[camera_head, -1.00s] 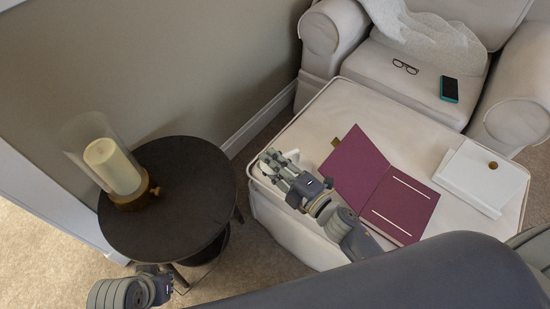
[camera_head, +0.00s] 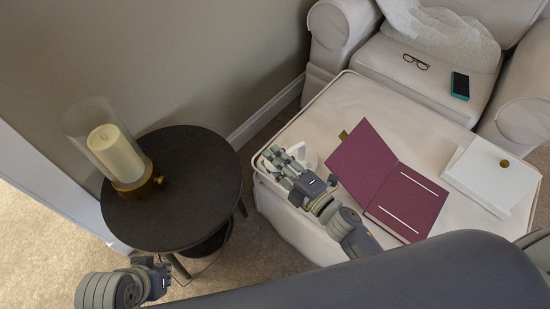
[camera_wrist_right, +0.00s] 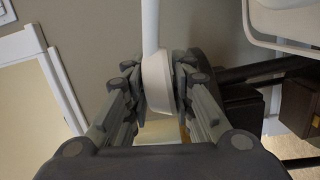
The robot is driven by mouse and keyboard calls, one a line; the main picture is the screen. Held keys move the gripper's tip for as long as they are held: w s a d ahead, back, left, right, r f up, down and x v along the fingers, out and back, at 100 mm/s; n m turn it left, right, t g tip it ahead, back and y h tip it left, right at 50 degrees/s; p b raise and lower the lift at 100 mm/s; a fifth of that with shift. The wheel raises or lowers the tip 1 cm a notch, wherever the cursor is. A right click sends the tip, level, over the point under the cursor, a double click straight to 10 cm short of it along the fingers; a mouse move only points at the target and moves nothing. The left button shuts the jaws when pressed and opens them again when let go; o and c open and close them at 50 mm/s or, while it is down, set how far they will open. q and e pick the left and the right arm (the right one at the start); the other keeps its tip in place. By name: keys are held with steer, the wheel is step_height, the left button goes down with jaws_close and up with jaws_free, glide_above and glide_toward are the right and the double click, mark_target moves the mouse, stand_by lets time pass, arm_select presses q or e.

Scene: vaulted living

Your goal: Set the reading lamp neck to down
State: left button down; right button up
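My right gripper (camera_head: 277,163) appears closed against both sides of this part in the right wrist view (camera_wrist_right: 157,85). Whether the neck is up or down is unclear. My left gripper (camera_head: 158,272) is low by the round table; its fingers are too small to read.
The cream ottoman (camera_head: 335,110) carries an open maroon folder (camera_head: 385,185) and a white box (camera_head: 490,175). A dark round side table (camera_head: 205,190) holds a candle in a glass (camera_head: 115,152). Glasses (camera_head: 416,62) and a phone (camera_head: 460,86) lie on the armchair (camera_head: 400,50).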

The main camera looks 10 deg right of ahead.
steer(key=o, duration=0.3)
steer(key=shift+s+d+f, duration=0.1)
steer(key=shift+f, duration=0.2)
steer(key=shift+r, duration=0.1)
steer(key=v, duration=1.2)
steer(key=shift+r, duration=0.1)
